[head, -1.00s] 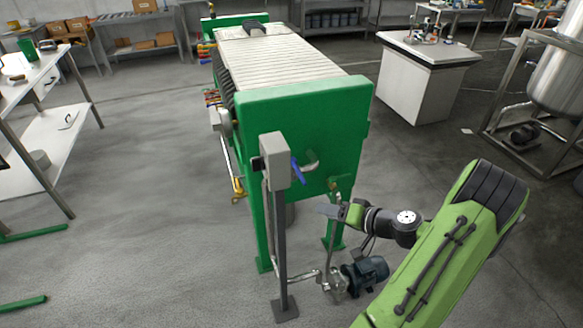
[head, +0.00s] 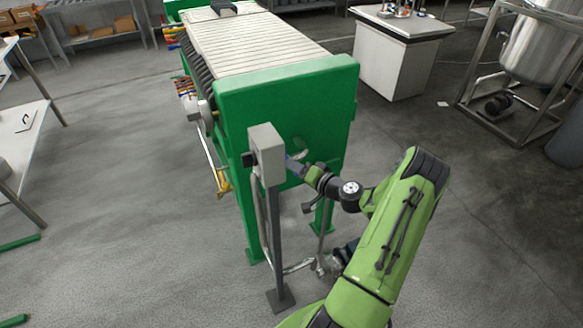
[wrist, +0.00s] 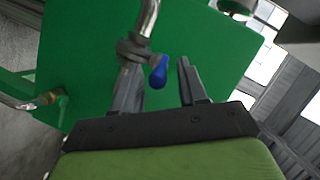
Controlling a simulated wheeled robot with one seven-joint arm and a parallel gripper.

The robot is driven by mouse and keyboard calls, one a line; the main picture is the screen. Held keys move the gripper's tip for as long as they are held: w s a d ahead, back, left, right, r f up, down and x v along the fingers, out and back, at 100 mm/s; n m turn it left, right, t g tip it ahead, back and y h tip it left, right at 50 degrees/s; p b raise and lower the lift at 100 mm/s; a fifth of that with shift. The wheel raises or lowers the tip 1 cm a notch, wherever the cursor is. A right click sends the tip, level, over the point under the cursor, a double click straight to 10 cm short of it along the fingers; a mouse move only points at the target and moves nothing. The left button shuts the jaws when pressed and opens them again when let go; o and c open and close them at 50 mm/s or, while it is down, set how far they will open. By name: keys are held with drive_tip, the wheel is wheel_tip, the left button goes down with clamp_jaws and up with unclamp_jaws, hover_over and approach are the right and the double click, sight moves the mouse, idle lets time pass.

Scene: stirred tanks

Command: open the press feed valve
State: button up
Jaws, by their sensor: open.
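The press feed valve is on a bent metal pipe at the green end plate of the press (head: 300,105). In the wrist view its blue lever (wrist: 159,72) stands out from the grey valve body (wrist: 133,50). My gripper (wrist: 160,70) is open, with one dark finger on each side of the blue lever; I cannot tell whether either finger touches it. The left finger lies just below the valve body. In the head view my gripper (head: 298,163) is close in front of the end plate, and the lever is mostly hidden there.
A grey box on a post (head: 267,155) stands just left of my gripper. Pipework (head: 300,266) runs low near the floor. A white cabinet (head: 395,60) and a steel tank frame (head: 520,100) stand behind to the right.

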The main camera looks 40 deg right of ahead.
drive_tip(key=shift+x, duration=1.15)
clamp_jaws()
